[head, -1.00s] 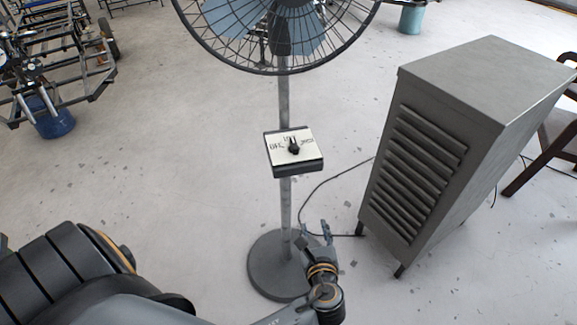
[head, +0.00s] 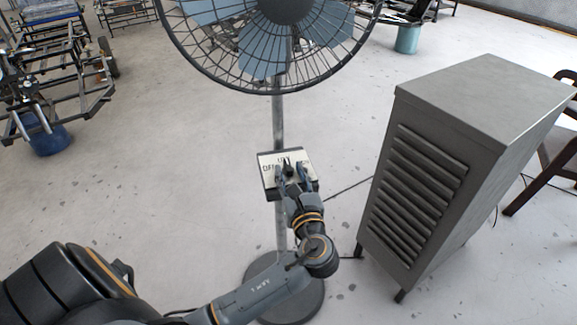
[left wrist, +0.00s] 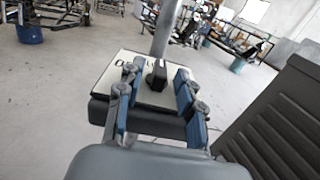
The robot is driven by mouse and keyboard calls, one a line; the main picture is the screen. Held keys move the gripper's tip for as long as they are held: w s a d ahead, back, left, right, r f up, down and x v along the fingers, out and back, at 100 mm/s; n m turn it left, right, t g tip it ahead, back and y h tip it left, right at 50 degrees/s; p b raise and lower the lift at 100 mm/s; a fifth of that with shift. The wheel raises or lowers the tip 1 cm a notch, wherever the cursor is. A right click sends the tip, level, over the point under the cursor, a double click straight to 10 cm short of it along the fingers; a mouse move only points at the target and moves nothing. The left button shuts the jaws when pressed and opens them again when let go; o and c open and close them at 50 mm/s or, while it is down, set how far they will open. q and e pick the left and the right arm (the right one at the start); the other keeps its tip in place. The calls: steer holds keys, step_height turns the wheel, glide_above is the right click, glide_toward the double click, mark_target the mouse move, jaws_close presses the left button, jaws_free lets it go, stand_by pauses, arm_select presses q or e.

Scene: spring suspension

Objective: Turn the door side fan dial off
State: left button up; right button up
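The fan (head: 285,40) stands upright on a grey pole with a round base. Its control box (head: 268,182) is fixed partway up the pole, with a white labelled face. A black dial knob (head: 286,170) sits on that face; it also shows in the left wrist view (left wrist: 157,75). "OFF" is readable at the left of the face; the other labels are partly hidden. My left gripper (head: 291,172) is at the box. In the left wrist view its blue-padded fingers (left wrist: 152,88) are spread, one on each side of the knob, with gaps visible. My right gripper is not in view.
A grey louvred cabinet (head: 430,170) stands to the right of the fan, with a chair (head: 555,150) beyond it. A black cable runs on the floor between fan and cabinet. A metal frame and blue bucket (head: 46,135) are at the left. The floor between is clear.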

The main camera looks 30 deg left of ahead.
arm_select(q)
steer(key=shift+x, duration=1.25)
jaws_close()
steer(key=shift+d, duration=0.1)
